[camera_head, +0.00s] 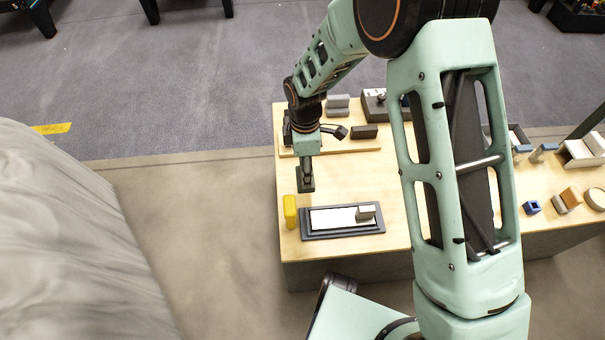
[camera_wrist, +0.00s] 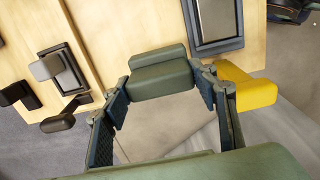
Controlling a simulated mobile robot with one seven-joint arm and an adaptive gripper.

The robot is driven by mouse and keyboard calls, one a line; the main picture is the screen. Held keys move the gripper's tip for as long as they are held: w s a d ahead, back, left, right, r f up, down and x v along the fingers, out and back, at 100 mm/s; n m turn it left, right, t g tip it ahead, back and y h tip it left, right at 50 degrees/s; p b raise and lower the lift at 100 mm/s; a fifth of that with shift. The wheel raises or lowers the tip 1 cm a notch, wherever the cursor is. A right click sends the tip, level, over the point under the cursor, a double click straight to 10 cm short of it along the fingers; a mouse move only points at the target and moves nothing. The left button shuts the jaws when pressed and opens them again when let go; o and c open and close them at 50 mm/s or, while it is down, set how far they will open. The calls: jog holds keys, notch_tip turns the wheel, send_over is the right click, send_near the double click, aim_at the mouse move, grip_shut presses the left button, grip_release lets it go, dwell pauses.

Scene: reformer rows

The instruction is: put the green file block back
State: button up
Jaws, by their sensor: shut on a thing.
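The green file block (camera_wrist: 160,79) is a dark green piece with a wider part and a narrower ridge. My gripper (camera_wrist: 162,90) is shut on it, with a finger on each side, in the wrist view. In the head view my gripper (camera_head: 305,172) points down at the left part of the table, with the block (camera_head: 306,184) at its tips. It is above or behind the dark grey tray with a white surface (camera_head: 333,218). I cannot tell how high the block is above the table.
A yellow block (camera_head: 290,211) stands at the table's left edge, beside the tray; it also shows in the wrist view (camera_wrist: 247,88). A small grey block (camera_head: 365,212) sits on the tray. Behind, a wooden board (camera_head: 350,147) holds grey and black pieces. Several small parts lie at the right.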

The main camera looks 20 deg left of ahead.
jog(key=f, duration=0.1)
jog(key=w+a+f, duration=0.1)
jog(key=shift+w+a+f+b, duration=0.3)
jog(key=shift+w+f, duration=0.1)
jog(key=shift+f+b, duration=0.35)
jog(key=shift+f, duration=1.15)
jog(key=shift+f, duration=0.2)
jog(key=o, duration=1.1)
jog(key=shift+r, duration=0.15)
notch_tip(320, 180, up, 12)
jog(key=p, duration=0.2)
jog(key=shift+r+p, duration=0.1)
jog(key=shift+p, duration=0.3)
